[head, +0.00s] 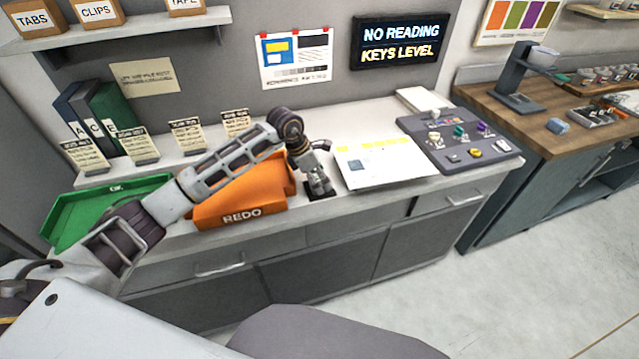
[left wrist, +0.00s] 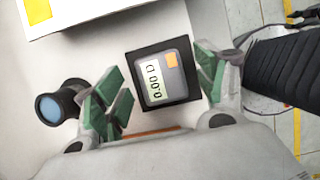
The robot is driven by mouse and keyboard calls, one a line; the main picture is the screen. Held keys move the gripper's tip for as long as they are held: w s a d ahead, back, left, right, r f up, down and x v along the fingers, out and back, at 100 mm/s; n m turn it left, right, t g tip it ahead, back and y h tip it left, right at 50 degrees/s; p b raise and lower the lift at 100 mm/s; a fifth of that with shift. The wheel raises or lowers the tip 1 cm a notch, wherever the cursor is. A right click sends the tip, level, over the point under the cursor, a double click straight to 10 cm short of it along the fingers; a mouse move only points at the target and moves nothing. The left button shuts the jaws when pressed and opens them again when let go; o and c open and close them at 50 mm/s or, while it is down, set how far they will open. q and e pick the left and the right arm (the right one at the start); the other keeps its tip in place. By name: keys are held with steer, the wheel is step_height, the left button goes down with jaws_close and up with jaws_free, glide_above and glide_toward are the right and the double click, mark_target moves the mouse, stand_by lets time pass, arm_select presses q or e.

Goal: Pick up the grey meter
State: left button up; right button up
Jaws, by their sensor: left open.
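The grey meter (left wrist: 174,88) shows in the left wrist view with a display reading 0.00 and an orange button. It lies on a black square base (left wrist: 143,58). My left gripper (left wrist: 160,76) is open, with one green-padded finger on each side of the meter. Gaps show between the pads and the meter, so it is not held. In the head view my left gripper (head: 320,186) points down at the counter between the orange tray and the white sheet, and it hides most of the meter there. My right gripper is not in view.
The orange REDO tray (head: 240,215) stands left of the gripper, and a green tray (head: 60,225) farther left. A white sheet (head: 388,170) and a grey key panel (head: 470,160) lie to the right. A black cylinder with a blue lens (left wrist: 50,108) stands near one finger.

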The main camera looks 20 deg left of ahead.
arm_select(q)
steer(key=shift+x, duration=1)
steer(key=shift+c, duration=0.7)
steer(key=c, duration=1)
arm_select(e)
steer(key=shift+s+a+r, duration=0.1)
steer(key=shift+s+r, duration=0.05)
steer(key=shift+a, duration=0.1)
